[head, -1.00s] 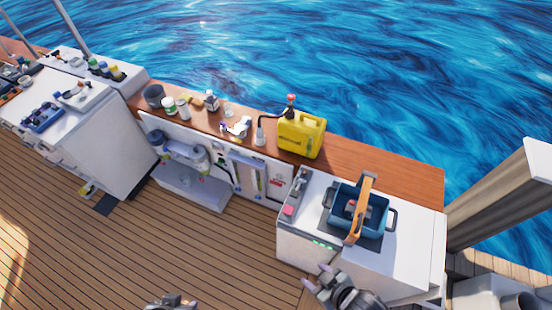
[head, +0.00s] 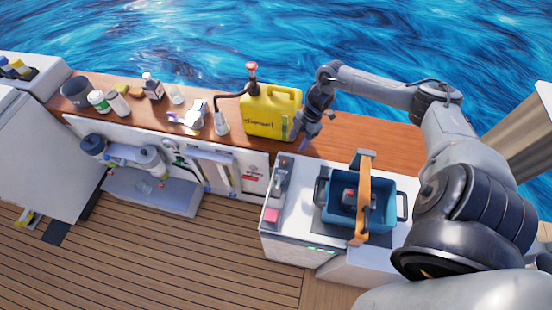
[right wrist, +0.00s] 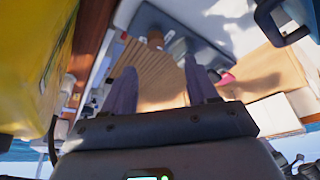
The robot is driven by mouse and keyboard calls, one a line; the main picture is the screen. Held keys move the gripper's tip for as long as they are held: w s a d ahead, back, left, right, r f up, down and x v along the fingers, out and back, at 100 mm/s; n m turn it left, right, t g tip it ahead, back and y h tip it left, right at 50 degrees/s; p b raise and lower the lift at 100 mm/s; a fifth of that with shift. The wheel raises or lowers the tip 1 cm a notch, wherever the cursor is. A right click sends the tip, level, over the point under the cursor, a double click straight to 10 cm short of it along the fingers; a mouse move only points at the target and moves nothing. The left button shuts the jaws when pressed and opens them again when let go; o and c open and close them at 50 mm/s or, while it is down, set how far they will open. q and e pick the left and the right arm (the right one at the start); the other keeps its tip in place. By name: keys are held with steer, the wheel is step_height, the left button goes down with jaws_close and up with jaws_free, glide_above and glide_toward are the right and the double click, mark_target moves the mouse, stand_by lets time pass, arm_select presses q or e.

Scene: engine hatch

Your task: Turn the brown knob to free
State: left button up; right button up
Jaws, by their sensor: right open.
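My right gripper (head: 308,140) is above the wooden counter, just right of the yellow canister. Its two fingers also show in the right wrist view (right wrist: 163,88); they are apart with nothing between them. A small brown piece (right wrist: 155,40) shows beyond the fingers, at the end of a grey panel (right wrist: 190,38); it is blurred and I cannot tell whether it is the brown knob. In the head view the grey panel (head: 281,178) lies on the white unit, and no brown knob can be made out there. My left gripper is out of view.
The yellow canister (head: 270,112) with a red-topped pump stands close beside my right gripper. Bottles stand left on the counter (head: 365,148).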

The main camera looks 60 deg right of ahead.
mark_target(285, 160)
steer(key=x, duration=0.7)
steer(key=w+b+x, duration=0.1)
steer(key=x, duration=0.3)
steer(key=shift+a+r, duration=0.15)
steer(key=c, duration=1)
